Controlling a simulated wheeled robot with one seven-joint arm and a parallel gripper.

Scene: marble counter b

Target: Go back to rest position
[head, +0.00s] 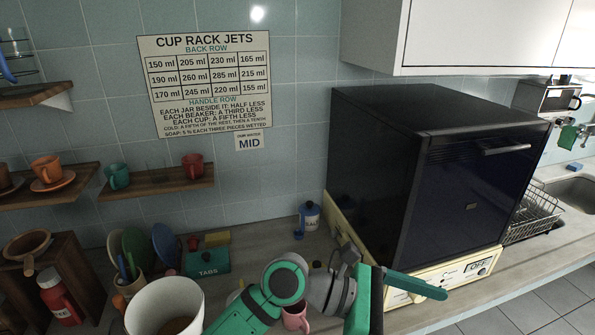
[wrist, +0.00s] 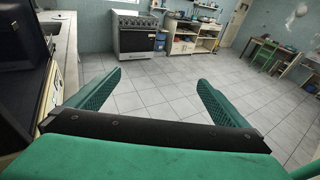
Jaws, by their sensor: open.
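My gripper (wrist: 160,98) shows in the wrist view with its two green fingers spread wide and nothing between them. In the head view my green and grey arm reaches in from the bottom middle. There my gripper (head: 412,287) is at the front of the black dishwasher-like machine (head: 372,165), over the counter's front edge. The wrist camera looks out over the open floor, away from the counter. Part of the gripper is hidden by its own body in the head view.
A white pot (head: 165,305) with brown contents stands front left of my arm. A pink mug (head: 296,318) is partly hidden behind my arm. A teal TABS box (head: 208,262) and a blue-white bottle (head: 309,217) stand behind. The tiled floor (wrist: 165,80) is clear.

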